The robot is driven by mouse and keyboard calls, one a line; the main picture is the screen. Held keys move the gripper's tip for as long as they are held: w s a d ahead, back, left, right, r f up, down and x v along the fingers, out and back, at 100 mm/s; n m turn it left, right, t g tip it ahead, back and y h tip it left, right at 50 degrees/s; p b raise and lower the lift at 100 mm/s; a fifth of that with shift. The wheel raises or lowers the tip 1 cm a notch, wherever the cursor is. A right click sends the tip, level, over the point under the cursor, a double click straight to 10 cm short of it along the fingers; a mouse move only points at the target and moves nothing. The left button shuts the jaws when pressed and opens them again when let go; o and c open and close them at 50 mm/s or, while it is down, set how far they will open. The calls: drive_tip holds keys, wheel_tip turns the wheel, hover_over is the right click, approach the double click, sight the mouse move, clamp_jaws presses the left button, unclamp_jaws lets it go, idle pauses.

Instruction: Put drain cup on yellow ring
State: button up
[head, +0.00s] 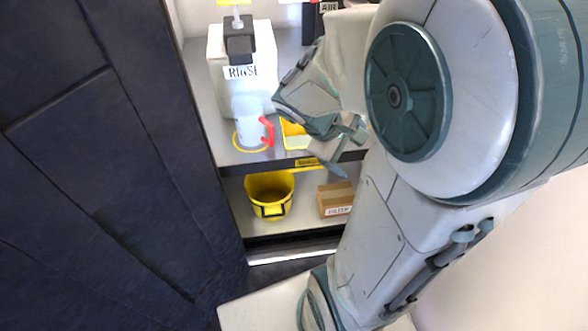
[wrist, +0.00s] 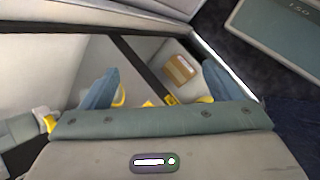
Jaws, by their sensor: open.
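The drain cup (head: 248,128) is pale and translucent with a red handle (head: 267,132) on its right side. It stands on the grey upper shelf under the white container's front. The yellow ring (head: 236,145) is a thin line around the cup's base; the cup's base appears to lie within its outline, though the cup hides the ring's far side. My gripper (head: 345,150) is right of the cup, apart from it, near the shelf's front edge. In the wrist view my gripper (wrist: 160,88) is open, with nothing between its fingers. The cup is not clearly visible there.
A white container (head: 243,60) with a label stands behind the cup. A yellow tray (head: 295,136) sits right of the cup. Below are a yellow bucket (head: 269,195) and a cardboard box (head: 334,198), also in the wrist view (wrist: 180,68). A dark panel (head: 90,170) fills the left.

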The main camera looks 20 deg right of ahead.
drive_tip(key=s+a+r+m+t+y, duration=0.2)
drive_tip(key=a+m+y, duration=0.3)
drive_tip(key=a, duration=0.9)
drive_tip(key=shift+s+r+m+y, duration=0.3)
drive_tip(key=shift+s+m+y, duration=0.15)
drive_tip(key=shift+y, duration=0.55)
